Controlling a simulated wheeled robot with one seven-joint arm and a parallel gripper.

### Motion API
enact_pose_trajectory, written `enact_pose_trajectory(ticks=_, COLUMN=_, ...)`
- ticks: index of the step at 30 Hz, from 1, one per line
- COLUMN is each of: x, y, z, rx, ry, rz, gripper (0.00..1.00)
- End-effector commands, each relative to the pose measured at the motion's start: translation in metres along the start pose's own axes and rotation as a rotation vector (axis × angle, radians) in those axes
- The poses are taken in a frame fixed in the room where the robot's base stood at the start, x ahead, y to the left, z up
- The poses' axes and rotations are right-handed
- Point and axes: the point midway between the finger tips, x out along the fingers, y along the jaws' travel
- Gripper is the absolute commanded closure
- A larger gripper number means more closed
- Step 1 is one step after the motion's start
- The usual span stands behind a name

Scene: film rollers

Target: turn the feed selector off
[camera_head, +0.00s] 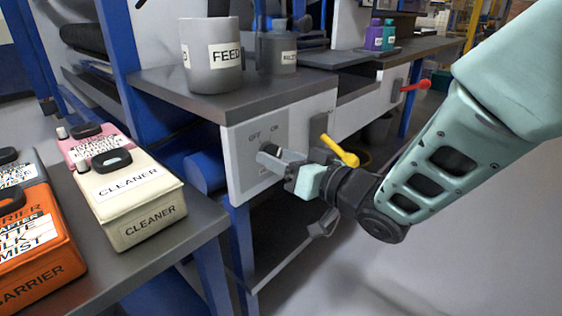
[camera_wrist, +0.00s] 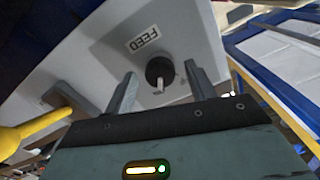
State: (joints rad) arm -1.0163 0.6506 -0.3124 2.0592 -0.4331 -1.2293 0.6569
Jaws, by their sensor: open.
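The feed selector is a round black knob (camera_wrist: 160,70) with a white pointer, on a grey panel by a FEED label (camera_wrist: 142,38) in the wrist view. The panel (camera_head: 238,160) shows in the head view with OFF and ON marks at its top. I cannot tell which mark the pointer is at.
A yellow lever (camera_head: 340,150) sits just right of my gripper, and a red lever (camera_head: 415,87) farther right. A grey FEED cup (camera_head: 205,70) stands on the bench above the panel. A cream CLEANER container (camera_head: 150,215) stands on the left table. Open floor lies at the lower right.

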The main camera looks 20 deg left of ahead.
Motion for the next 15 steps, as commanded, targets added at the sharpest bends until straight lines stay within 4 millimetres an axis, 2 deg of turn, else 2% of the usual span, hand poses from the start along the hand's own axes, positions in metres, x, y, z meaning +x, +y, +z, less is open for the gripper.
enact_pose_trajectory(ticks=11, x=0.0053, y=0.0002, z=-0.0001, rx=0.001, ry=-0.001, rz=0.001, gripper=0.45)
enact_pose_trajectory(ticks=15, x=0.0052, y=0.0002, z=-0.0001, rx=0.000, ry=0.000, rz=0.001, gripper=0.83)
